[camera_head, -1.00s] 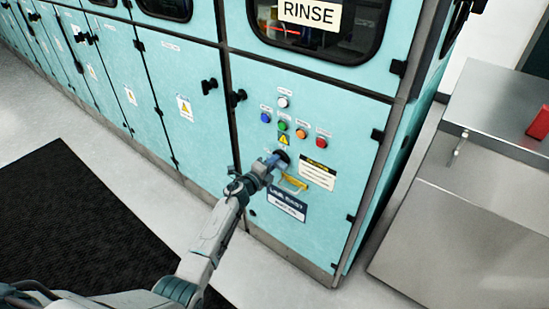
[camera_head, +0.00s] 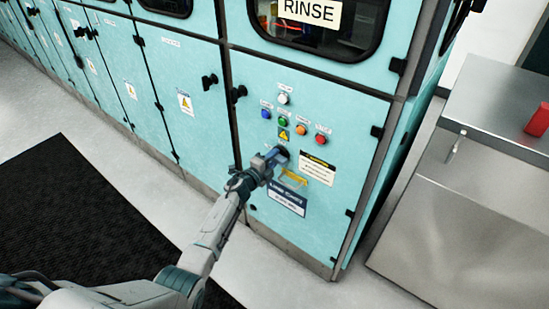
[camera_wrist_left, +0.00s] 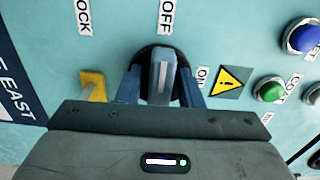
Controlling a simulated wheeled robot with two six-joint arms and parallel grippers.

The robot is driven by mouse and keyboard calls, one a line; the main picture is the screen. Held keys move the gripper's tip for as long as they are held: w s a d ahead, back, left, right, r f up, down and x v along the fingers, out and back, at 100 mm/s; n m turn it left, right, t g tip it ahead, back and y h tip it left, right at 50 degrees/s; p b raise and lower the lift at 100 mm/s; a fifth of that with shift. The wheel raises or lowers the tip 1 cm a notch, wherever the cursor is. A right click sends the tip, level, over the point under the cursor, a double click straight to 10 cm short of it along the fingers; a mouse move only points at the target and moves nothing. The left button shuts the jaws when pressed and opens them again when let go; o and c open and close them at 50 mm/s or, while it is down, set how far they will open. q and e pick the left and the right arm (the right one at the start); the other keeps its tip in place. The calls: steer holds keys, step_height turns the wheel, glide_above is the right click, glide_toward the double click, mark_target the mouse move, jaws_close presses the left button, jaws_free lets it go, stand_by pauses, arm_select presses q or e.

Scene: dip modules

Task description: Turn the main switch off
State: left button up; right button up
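The main switch (camera_wrist_left: 163,78) is a blue-grey handle with a white line on a round black base, low on the teal RINSE cabinet. In the left wrist view, the OFF label (camera_wrist_left: 166,17) is above it and the ON label (camera_wrist_left: 202,77) is right of it. The white line runs toward OFF, but the steep view leaves the setting uncertain. My left gripper (camera_head: 276,156) is at the switch and hides most of it in the head view. Its blue fingers straddle the handle, with a dark gap visible on the left side. My right gripper is out of view.
Colored buttons sit above the switch, including a green one (camera_head: 283,121) and a red one (camera_head: 321,140). A yellow piece (camera_head: 294,178) is just below the switch, near a dark sign (camera_head: 287,198). A steel bench (camera_head: 490,120) stands right; a black mat (camera_head: 70,215) lies left.

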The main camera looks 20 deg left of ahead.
arm_select(q)
steer(key=shift+o, duration=0.4)
steer(key=shift+s+a, duration=0.1)
steer(key=shift+s, duration=0.2)
steer(key=p+v, duration=0.1)
steer(key=v, duration=0.9)
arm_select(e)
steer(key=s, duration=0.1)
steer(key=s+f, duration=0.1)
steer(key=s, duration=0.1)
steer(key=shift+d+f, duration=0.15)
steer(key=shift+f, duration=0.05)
